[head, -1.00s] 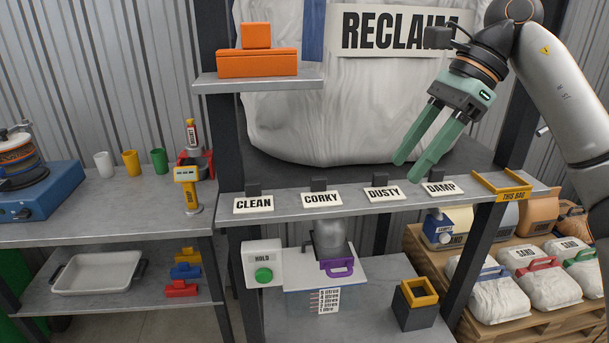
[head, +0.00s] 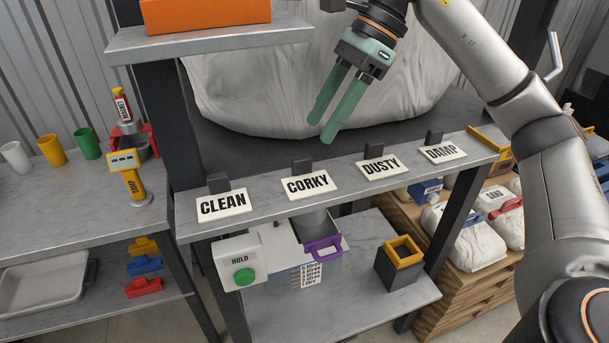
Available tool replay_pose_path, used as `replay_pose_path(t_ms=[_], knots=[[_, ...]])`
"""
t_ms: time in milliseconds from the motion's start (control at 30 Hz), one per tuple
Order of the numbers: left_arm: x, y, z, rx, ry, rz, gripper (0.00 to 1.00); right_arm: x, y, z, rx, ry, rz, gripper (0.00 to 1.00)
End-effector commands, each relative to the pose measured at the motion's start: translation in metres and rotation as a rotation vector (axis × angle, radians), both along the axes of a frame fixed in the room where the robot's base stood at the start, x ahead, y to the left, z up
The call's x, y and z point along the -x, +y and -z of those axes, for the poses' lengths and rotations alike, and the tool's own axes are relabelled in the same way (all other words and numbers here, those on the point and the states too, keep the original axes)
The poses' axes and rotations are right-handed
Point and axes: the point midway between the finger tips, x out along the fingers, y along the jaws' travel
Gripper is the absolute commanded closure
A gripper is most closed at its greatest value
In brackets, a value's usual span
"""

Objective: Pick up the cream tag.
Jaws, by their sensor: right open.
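Several cream tags with black lettering lie in a row along the front of the grey shelf (head: 262,214). From left to right they are the CLEAN tag (head: 223,204), the CORKY tag (head: 308,185), the DUSTY tag (head: 382,166) and the DAMP tag (head: 444,151). Each has a dark block at its back edge. My right gripper (head: 323,130), with green fingers, is open and empty. It hangs above and behind the row, between the CORKY and DUSTY tags in the picture, apart from both. My left gripper is out of view.
A large white bag (head: 240,95) stands behind the shelf. An orange box (head: 205,14) sits on a higher shelf at upper left. Below are a white HOLD box (head: 238,262) with a green button and a purple-handled container (head: 324,250). A yellow frame (head: 478,137) is at the shelf's right end.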

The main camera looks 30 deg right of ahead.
Motion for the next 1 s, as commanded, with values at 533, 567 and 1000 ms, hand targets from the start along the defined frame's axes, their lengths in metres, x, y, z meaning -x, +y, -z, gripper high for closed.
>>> replay_pose_path(t_ms=[533,567,1000], knots=[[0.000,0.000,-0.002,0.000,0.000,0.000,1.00,-0.006,0.028,0.052,0.000,0.000,0.001,0.47],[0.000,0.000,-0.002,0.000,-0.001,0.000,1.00,-0.006,0.029,0.053,0.000,0.000,0.001,0.47],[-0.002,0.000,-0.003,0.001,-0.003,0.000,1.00,-0.007,0.029,0.053,-0.001,-0.001,0.001,0.72]])
